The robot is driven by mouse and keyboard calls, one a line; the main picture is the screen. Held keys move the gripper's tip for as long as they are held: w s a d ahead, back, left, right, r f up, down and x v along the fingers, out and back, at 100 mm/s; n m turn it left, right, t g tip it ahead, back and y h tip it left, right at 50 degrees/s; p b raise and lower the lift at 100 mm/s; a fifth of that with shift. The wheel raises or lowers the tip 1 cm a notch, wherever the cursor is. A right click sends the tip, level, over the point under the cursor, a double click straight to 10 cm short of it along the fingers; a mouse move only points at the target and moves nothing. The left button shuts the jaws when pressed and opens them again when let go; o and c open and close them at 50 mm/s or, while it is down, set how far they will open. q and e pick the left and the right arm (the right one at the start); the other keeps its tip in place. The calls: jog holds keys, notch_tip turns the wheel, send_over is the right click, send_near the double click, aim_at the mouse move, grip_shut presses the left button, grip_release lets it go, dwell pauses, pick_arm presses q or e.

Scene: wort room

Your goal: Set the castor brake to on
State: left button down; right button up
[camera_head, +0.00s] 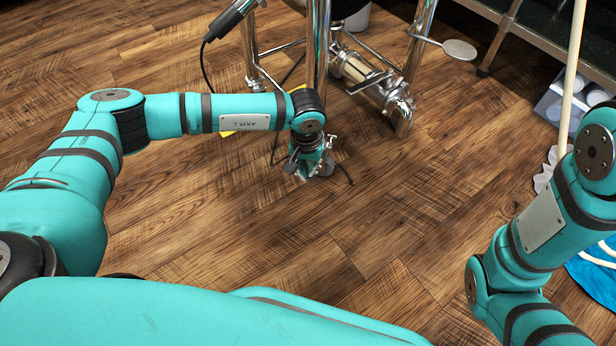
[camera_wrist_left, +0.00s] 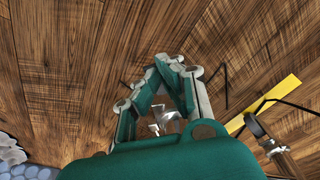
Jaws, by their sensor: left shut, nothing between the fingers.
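My left gripper (camera_head: 312,172) is low over the wood floor, pointing down in front of the steel stand (camera_head: 317,50). In the left wrist view its fingers (camera_wrist_left: 170,62) converge at the tips, shut and empty. Small metal pieces (camera_wrist_left: 163,120) show between the finger bases; I cannot tell what they are. A round metal fitting (camera_wrist_left: 256,127) on the stand's foot shows to the right of the fingers, apart from them. I cannot make out the castor brake or its setting; my left arm and gripper cover part of that area. My right gripper is out of frame.
A yellow strip (camera_wrist_left: 264,104) lies on the floor near the fitting; thin dark cables run there. A horizontal steel pump-like unit (camera_head: 368,80) sits right of the stand. A blue mat (camera_head: 598,278) lies at far right. The floor in front is clear.

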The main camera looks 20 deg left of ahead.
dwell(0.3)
pick_arm(q)
notch_tip(320, 180, down, 4)
jog(key=shift+r+b, duration=0.25)
jog(key=shift+b, duration=0.95)
jog(key=shift+s+r+p, duration=0.1)
jog(key=shift+r+p, duration=0.2)
jog(key=shift+p, duration=0.05)
jog(key=s+p, duration=0.2)
jog(key=shift+s+d+r, duration=0.2)
jog(key=shift+s+r, duration=0.2)
notch_tip(320, 180, up, 12)
jog(key=s, duration=0.1)
jog(key=shift+s, duration=0.1)
